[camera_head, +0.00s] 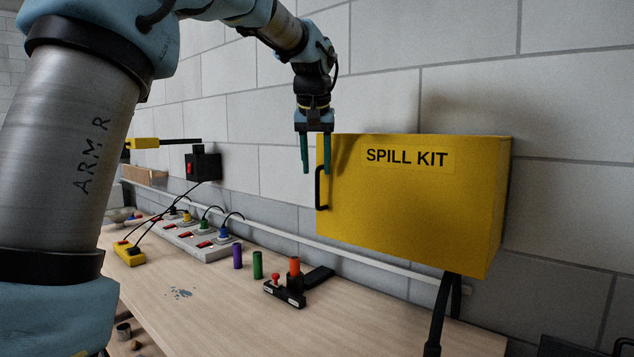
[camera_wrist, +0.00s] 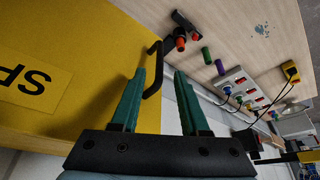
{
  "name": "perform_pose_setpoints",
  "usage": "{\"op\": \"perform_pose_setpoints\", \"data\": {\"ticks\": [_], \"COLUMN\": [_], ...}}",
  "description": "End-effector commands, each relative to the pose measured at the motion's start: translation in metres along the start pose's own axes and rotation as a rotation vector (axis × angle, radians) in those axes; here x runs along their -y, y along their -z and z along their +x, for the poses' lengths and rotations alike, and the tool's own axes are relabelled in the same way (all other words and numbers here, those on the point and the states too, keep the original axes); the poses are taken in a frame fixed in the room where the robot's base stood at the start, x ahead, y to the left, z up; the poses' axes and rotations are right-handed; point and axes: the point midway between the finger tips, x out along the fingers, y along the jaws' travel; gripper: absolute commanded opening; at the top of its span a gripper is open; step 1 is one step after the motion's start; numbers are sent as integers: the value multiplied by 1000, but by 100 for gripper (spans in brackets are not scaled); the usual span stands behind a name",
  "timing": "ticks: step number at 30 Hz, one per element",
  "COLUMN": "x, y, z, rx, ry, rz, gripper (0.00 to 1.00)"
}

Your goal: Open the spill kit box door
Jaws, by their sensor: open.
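The yellow spill kit box (camera_head: 420,205) hangs on the wall at the right of the head view, its door labelled SPILL KIT and shut. Its black handle (camera_head: 320,188) is a vertical bar at the door's left edge. My gripper (camera_head: 318,170) points down by the box's upper left corner, its green fingers apart and empty. In the wrist view the yellow door (camera_wrist: 70,60) fills the left side. The handle (camera_wrist: 153,68) shows just beyond the fingertips of my gripper (camera_wrist: 160,75), nearer the left finger. I cannot tell whether a finger touches it.
Below is a wooden bench (camera_head: 215,300) with a power strip (camera_head: 195,238), a purple cylinder (camera_head: 238,256), a green cylinder (camera_head: 257,265) and a black fixture (camera_head: 287,292) with red parts. A pale rail (camera_head: 370,260) runs along the wall. Space left of the box is free.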

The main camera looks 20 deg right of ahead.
Motion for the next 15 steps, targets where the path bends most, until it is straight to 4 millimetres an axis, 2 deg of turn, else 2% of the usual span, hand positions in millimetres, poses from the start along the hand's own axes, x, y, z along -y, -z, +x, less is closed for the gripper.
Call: {"op": "perform_pose_setpoints", "data": {"ticks": [6,12,15], "x": [1,0,0], "y": [0,0,0], "z": [38,58,62], "rx": [5,2,0], "ry": [1,0,0], "rz": [1,0,0], "gripper": [45,45,45]}}
